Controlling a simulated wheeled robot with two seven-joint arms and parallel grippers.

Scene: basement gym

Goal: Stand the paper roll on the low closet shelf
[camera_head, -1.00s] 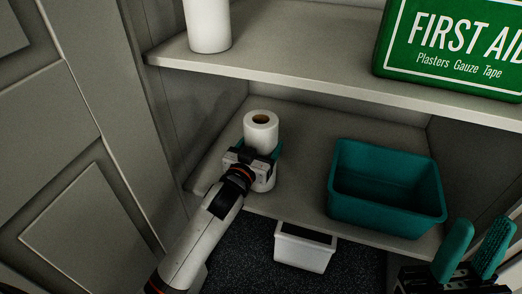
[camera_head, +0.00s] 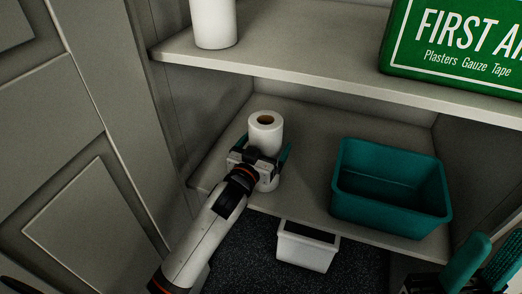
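The white paper roll (camera_head: 265,132) stands upright on the low closet shelf (camera_head: 310,140), near its left side. My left gripper (camera_head: 263,150) reaches in from the front with its teal fingers on either side of the roll. The fingers are spread, and a gap shows between the right finger and the roll. The gripper body hides part of the roll's lower half, but its base shows on the shelf. My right gripper (camera_head: 478,264) is at the bottom right corner, empty, with its fingers apart.
A teal bin (camera_head: 390,212) stands on the low shelf to the right. The upper shelf (camera_head: 300,79) holds another white roll (camera_head: 213,22) and a green first aid box (camera_head: 455,50). A white container (camera_head: 307,250) sits below the low shelf. A panelled door (camera_head: 75,150) is at left.

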